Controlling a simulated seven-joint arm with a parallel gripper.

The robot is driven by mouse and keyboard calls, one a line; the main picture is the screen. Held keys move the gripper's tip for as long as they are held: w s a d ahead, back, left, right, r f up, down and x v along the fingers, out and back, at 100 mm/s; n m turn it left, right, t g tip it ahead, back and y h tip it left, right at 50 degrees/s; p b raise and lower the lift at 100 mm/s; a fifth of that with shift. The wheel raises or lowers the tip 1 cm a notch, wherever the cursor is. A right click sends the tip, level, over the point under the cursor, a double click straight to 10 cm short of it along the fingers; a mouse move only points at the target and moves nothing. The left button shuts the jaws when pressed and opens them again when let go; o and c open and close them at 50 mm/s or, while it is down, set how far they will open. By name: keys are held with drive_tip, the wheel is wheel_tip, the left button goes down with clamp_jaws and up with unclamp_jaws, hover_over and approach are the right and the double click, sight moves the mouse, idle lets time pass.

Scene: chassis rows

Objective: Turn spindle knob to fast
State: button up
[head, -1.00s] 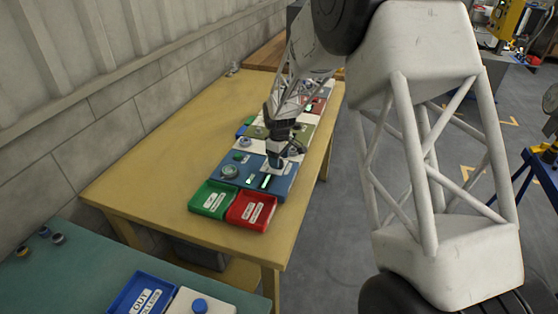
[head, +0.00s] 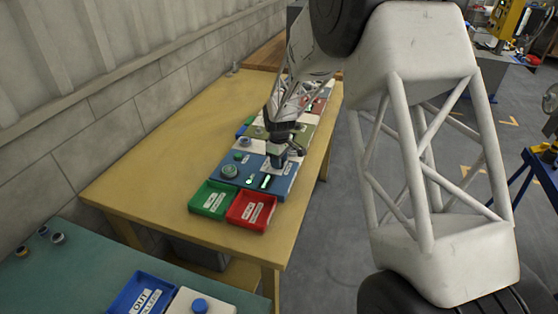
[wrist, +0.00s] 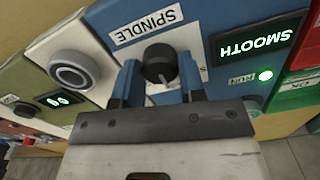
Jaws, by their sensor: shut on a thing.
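The black spindle knob (wrist: 160,62) sits on a white plate on the blue chassis panel (wrist: 205,12) under the label SPINDLE (wrist: 148,24). A pale pointer line shows on the knob's lower side in the wrist view. My gripper (wrist: 158,80) has its two blue fingers on either side of the knob and is shut on it. In the head view my gripper (head: 276,162) reaches down onto the blue panel and hides the knob.
A green tray (head: 205,208) and a red tray (head: 262,197) stand at the panel row's near end. A round grey button (wrist: 72,70) is on the neighbouring white panel. The yellow table (head: 150,180) is bare left of the row.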

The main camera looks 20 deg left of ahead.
drive_tip(key=shift+m, duration=0.4)
drive_tip(key=m, duration=0.9)
idle(0.4)
drive_tip(key=o, duration=0.9)
drive_tip(key=shift+r, duration=0.1)
drive_tip(key=shift+r, duration=3.85)
